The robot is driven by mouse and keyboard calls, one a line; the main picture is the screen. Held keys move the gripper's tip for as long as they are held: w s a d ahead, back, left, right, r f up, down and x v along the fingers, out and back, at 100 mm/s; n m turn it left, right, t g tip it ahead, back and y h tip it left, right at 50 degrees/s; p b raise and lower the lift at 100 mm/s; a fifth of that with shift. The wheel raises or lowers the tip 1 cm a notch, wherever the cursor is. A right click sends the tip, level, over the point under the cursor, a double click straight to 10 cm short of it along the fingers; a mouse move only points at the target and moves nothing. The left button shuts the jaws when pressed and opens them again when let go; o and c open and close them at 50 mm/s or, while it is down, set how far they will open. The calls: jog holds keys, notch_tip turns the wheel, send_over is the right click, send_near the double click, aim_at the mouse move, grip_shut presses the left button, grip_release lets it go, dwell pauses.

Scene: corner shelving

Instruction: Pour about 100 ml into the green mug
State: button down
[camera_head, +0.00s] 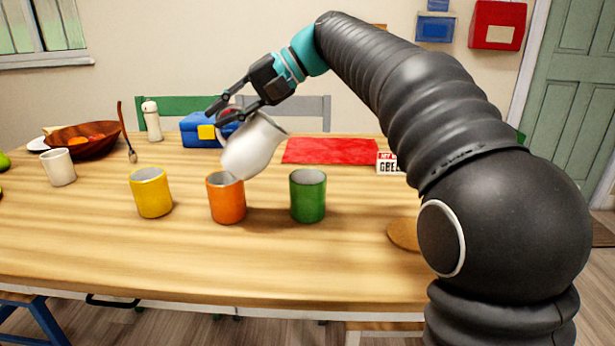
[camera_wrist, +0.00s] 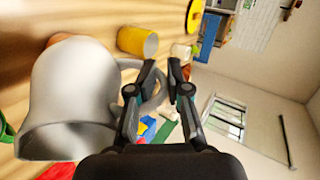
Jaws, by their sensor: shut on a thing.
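A white pitcher (camera_head: 252,147) hangs tilted above the table, its flared mouth toward the right and its body just above and behind the orange mug. My gripper (camera_head: 215,118) is shut on its handle; the wrist view shows the fingers (camera_wrist: 164,70) at the handle and the pitcher (camera_wrist: 75,95) at left. The green mug (camera_head: 308,197) stands upright on the table, right of and below the pitcher. In the wrist view only a green edge (camera_wrist: 5,130) shows at the far left. No stream of liquid is visible, and the mug's contents cannot be seen.
An orange mug (camera_head: 227,200) and a yellow mug (camera_head: 152,193) stand left of the green mug. A white mug (camera_head: 58,167) and wooden bowl (camera_head: 83,141) are farther left. A red mat (camera_head: 340,151) and blue box (camera_head: 200,130) lie behind. The front table strip is clear.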

dwell(0.4)
jog(key=shift+s+a+f+h, duration=0.15)
jog(key=shift+a+f+h, duration=0.3)
jog(key=shift+f+h, duration=0.15)
jog(key=s+a+f+n+t+h, duration=0.1)
jog(key=a+f+t+h, duration=0.1)
jog(key=a+h, duration=0.4)
jog(key=shift+s+f+h, duration=0.15)
jog(key=shift+f+h, duration=0.2)
jog(key=shift+h, duration=0.45)
